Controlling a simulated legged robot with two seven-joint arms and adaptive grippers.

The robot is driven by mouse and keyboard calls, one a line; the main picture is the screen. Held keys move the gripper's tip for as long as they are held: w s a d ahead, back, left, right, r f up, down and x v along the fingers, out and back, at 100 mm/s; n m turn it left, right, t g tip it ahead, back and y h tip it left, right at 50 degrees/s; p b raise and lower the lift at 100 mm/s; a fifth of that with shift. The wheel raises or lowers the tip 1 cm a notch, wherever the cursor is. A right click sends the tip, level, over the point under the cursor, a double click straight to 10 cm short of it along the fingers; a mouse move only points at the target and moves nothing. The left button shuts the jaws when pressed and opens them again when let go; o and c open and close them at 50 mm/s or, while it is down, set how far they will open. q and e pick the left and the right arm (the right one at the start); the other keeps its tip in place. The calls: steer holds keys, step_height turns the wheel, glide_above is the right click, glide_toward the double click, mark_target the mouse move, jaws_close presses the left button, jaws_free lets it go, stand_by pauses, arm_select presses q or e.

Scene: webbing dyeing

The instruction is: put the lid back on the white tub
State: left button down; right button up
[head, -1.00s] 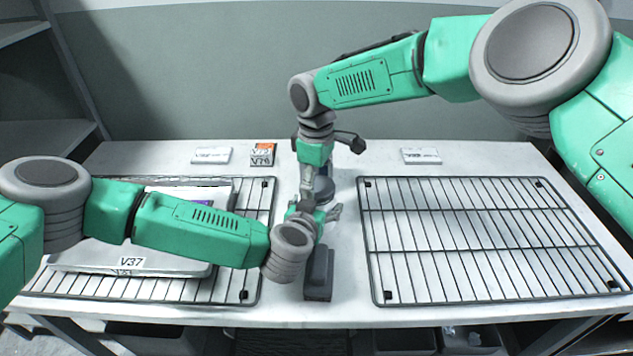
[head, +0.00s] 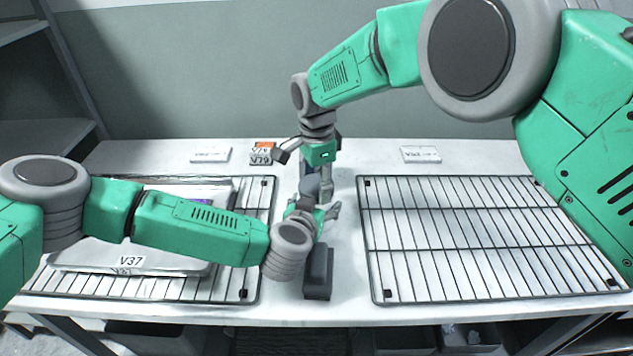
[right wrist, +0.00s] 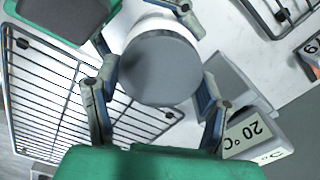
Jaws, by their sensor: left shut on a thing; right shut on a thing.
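The white tub (right wrist: 158,28) shows in the right wrist view as a pale cylinder. The round grey lid (right wrist: 160,72) covers its near end there; I cannot tell whether the lid is seated or just above it. In the head view the lid (head: 310,184) is a small grey shape between my grippers, and the tub is mostly hidden. My left gripper (head: 322,212) is shut on the tub, its fingers beside the tub's side. My right gripper (head: 318,186) is shut on the lid from above; its two fingers (right wrist: 155,88) flank the lid in the right wrist view.
A dark grey block (head: 317,272) stands just in front of the grippers.

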arm_select(q)
steer(key=shift+f, duration=0.15)
arm_select(e)
steer(key=m, duration=0.4)
steer(key=shift+a, duration=0.15)
steer(key=m, duration=0.4)
steer(key=shift+m, duration=0.3)
steer(key=o, duration=1)
steer(key=shift+c, duration=0.2)
